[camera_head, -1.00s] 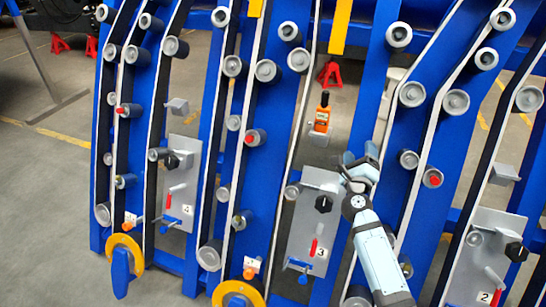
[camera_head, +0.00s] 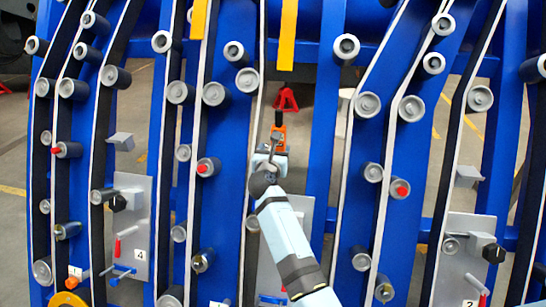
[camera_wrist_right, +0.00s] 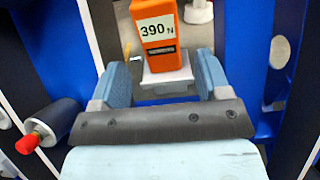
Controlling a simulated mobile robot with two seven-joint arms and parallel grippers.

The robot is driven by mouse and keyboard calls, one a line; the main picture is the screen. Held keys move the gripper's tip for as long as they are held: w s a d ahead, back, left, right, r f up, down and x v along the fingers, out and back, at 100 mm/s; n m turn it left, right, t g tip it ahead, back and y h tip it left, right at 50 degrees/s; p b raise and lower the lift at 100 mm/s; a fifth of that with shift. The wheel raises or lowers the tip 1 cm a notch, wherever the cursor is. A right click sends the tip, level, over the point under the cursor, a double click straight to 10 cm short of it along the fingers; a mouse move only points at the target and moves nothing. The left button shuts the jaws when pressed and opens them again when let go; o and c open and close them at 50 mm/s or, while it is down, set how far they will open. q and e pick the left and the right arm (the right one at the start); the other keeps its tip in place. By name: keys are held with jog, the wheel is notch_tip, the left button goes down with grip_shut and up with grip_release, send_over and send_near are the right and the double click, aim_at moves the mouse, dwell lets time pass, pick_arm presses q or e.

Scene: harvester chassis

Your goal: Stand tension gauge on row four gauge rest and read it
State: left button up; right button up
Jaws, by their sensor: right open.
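The orange tension gauge (camera_head: 279,133) stands upright at the middle row, partly hidden behind my right gripper in the head view. In the right wrist view the gauge (camera_wrist_right: 158,35) shows a white label reading 390 N. It stands on a grey rest (camera_wrist_right: 168,82). My right gripper (camera_wrist_right: 162,72) is open, its two blue fingers on either side of the grey rest and the gauge's lower end, with gaps visible. In the head view my right gripper (camera_head: 268,158) is just in front of the gauge. The row four rest (camera_head: 121,141) is an empty grey bracket above the plate marked 4 (camera_head: 133,215).
Blue uprights, pale belts and grey rollers stand on both sides of the gauge. A red-tipped roller (camera_wrist_right: 50,123) is left of my right gripper. The row four plate carries a black knob (camera_head: 117,203) and a red lever. A plate marked 2 (camera_head: 467,240) is at right.

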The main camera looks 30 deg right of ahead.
aim_at(279, 124)
jog(key=b+x, duration=0.2)
jog(key=x, duration=0.3)
jog(key=shift+w+d+f, duration=0.1)
jog(key=shift+w+d, duration=0.15)
jog(key=shift+b+x, duration=0.35)
jog(key=shift+x, duration=0.45)
pick_arm(q)
jog(key=shift+w+d+r+t, duration=0.1)
jog(key=shift+w+d+t, duration=0.2)
jog(key=shift+d+t, duration=0.1)
jog(key=shift+a, duration=0.1)
pick_arm(e)
jog(key=shift+c, duration=0.4)
jog(key=c, duration=0.8)
pick_arm(q)
jog(key=shift+r+p, duration=2.7)
jog(key=shift+p, duration=0.05)
pick_arm(e)
jog(key=shift+r, duration=3.15)
pick_arm(q)
jog(key=shift+r, duration=0.1)
